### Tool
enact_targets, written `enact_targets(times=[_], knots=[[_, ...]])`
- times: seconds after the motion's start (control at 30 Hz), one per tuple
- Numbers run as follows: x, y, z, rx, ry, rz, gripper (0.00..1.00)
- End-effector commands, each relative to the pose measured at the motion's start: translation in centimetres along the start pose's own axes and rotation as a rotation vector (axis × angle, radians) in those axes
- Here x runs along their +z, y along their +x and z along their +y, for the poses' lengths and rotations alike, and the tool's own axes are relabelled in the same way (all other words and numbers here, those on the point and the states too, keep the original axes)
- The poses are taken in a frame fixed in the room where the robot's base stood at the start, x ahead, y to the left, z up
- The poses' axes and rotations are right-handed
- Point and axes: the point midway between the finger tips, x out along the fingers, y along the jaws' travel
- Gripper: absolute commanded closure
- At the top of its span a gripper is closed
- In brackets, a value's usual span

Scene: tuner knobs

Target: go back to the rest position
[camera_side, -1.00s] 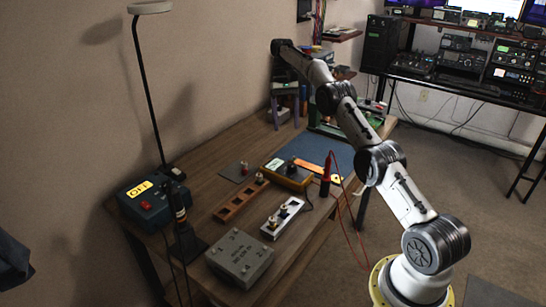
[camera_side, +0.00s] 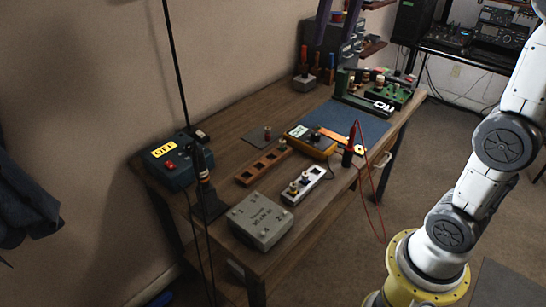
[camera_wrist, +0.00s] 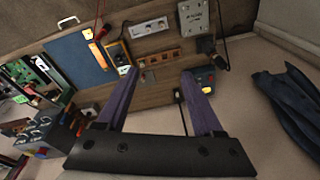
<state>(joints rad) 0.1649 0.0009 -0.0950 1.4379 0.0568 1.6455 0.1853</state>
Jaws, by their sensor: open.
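My gripper (camera_wrist: 159,74) is open, with its two purple fingers apart and nothing between them in the wrist view. It is above the bench, over the edge by the wall. In the side view, purple finger parts (camera_side: 323,22) show at the top edge, and the rest of the gripper is cut off. My arm rises at the right and leaves the picture at the top. The white strip with knobs (camera_side: 304,184) lies on the bench, apart from my gripper; it also shows in the wrist view (camera_wrist: 149,27).
On the wooden bench (camera_side: 232,133) are a grey box (camera_side: 262,221), a blue box marked OFF (camera_side: 178,160), a yellow meter (camera_side: 310,141), a brown slotted block (camera_side: 263,166) and a green circuit board (camera_side: 390,96). A red cable hangs off the front.

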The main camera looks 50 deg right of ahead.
Motion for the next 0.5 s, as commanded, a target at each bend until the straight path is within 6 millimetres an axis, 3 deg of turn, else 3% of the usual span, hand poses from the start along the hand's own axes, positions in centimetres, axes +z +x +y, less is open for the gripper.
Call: enact_targets(times=[0.03, 0.27, 0.5], knots=[[2.0, -0.2, -0.1, -0.005, -0.025, 0.025, 0.31], [9.6, 1.8, 0.1, -0.023, -0.132, 0.133, 0.31], [16.5, 7.7, 1.6, -0.038, -0.245, 0.239, 0.31]])
